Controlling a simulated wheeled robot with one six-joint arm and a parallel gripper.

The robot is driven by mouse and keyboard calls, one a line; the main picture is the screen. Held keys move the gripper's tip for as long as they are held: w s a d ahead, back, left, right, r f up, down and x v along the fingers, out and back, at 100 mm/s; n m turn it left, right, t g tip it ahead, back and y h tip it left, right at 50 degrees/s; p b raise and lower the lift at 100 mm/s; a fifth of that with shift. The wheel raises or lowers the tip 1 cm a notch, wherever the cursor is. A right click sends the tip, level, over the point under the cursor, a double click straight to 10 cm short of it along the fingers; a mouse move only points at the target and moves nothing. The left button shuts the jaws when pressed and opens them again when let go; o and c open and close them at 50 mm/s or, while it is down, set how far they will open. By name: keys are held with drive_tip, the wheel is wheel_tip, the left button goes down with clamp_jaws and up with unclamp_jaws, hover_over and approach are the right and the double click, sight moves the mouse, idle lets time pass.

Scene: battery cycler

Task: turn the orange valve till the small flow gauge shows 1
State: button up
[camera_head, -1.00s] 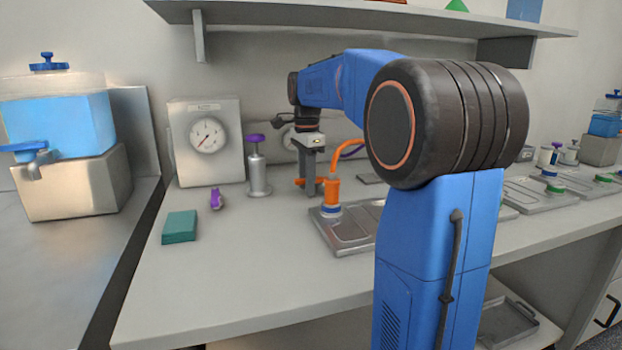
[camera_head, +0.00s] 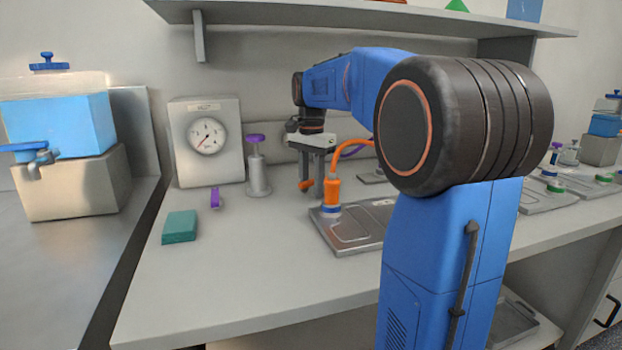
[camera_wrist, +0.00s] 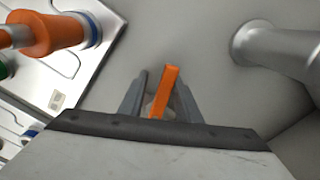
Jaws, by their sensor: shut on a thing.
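The orange valve handle (camera_head: 306,185) is a small bar beside the orange plug, low over the bench in the head view. My gripper (camera_head: 312,188) is shut on it from above. In the wrist view the orange bar (camera_wrist: 165,90) stands between the two grey fingers (camera_wrist: 160,98); the valve's body is hidden. A round white dial gauge (camera_head: 207,135) on a box stands at the back left. Its needle is too small to read exactly. I cannot tell whether this is the small flow gauge; another gauge may be hidden behind my wrist.
An orange plug (camera_head: 332,190) with a cable stands on a metal tray (camera_head: 345,240) close to the right of my gripper. A grey cylinder with a purple top (camera_head: 257,170) stands to the left. A teal block (camera_head: 179,226) lies on the clear front-left bench.

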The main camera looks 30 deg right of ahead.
sight(311, 182)
drive_tip(key=shift+c, duration=0.8)
drive_tip(key=shift+o, duration=0.4)
drive_tip(key=shift+r, duration=4)
